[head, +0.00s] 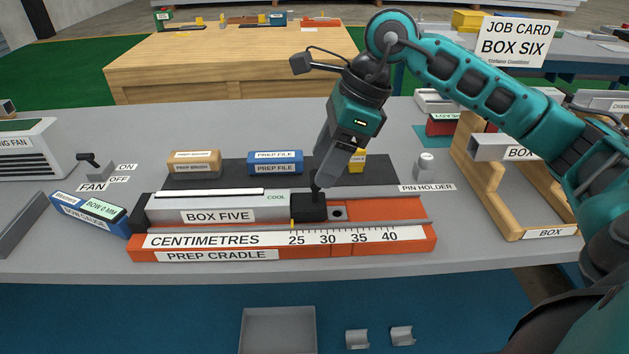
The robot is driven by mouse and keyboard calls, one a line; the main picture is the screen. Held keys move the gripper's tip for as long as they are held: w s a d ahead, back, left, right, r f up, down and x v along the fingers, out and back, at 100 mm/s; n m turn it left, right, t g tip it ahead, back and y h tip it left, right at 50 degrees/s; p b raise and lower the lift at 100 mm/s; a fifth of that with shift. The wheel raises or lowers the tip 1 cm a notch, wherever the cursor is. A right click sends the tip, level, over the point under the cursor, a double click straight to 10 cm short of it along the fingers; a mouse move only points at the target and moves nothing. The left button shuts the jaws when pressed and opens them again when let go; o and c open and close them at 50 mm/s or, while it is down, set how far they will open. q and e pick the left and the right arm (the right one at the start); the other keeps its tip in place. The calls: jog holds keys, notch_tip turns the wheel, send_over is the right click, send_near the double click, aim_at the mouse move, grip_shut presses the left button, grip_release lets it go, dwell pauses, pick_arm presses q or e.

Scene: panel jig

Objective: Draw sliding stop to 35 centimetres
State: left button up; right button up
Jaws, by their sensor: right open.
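The sliding stop is a black block (308,209) on the orange prep cradle (432,242), against the right end of the grey box five panel (165,207). Its thin dark post stands up from the top. A small yellow pointer (292,225) at the stop's left edge sits close to the 25 mark on the white centimetre scale (345,237). My right gripper (320,182) is open, pointing down with its fingertips at the stop's post. I cannot tell whether they touch it. My left gripper is not in view.
The cradle rail is clear to the right of the stop, past 40. Behind it are a prep brush (194,162), a prep file (275,162) and a yellow block (357,159). A pin holder (425,165) and a wooden box stand (497,195) are at the right.

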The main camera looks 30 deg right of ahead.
aim_at(308, 195)
jog(key=shift+x, duration=2.35)
grip_shut()
